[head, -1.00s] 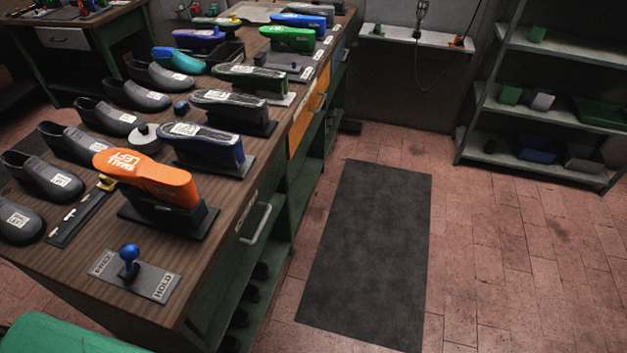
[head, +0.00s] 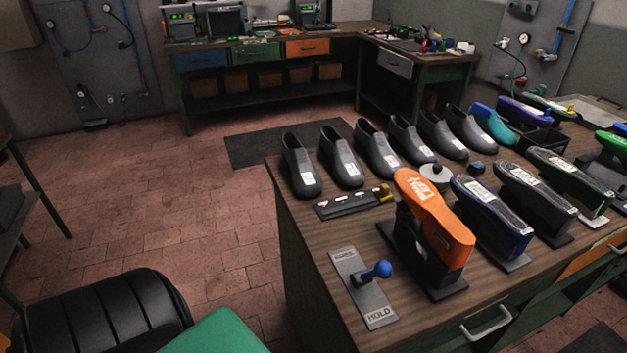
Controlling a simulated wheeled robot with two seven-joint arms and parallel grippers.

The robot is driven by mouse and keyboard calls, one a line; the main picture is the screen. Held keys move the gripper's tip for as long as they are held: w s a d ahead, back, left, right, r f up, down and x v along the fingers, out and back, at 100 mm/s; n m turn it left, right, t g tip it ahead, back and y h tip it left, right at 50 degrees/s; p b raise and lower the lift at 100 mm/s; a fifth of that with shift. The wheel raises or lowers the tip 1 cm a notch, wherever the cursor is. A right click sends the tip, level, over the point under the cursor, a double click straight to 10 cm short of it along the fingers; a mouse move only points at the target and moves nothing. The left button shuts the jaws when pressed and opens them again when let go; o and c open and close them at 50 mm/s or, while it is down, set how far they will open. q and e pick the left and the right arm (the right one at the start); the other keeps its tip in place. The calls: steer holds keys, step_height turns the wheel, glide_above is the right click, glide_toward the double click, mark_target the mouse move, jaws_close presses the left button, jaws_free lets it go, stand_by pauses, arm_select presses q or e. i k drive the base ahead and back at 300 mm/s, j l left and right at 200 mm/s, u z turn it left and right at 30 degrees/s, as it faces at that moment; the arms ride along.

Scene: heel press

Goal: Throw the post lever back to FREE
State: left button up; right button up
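The lever has a blue ball knob (head: 383,269) on a short arm and rises from a grey plate (head: 349,264) on the near left corner of the wooden bench. The plate is marked HOLD at its near end; the lettering at its far end is too blurred to read. The lever's foot is near the plate's middle and its knob leans right in the picture; I cannot tell which setting it is at. An orange foot form (head: 432,208) sits on a black post stand (head: 408,235) just right of the plate. Neither of my grippers is in view.
Dark shoes (head: 300,165) stand in a row behind the lever, with a black strip (head: 345,203) before them. More foot forms (head: 490,205) stand to the right. A black padded seat (head: 100,315) and a green surface (head: 215,335) are at lower left.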

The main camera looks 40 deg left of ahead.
mark_target(383, 268)
steer(key=j+u, duration=0.15)
steer(key=u, duration=0.2)
steer(key=j+u, duration=0.15)
steer(key=u, duration=0.2)
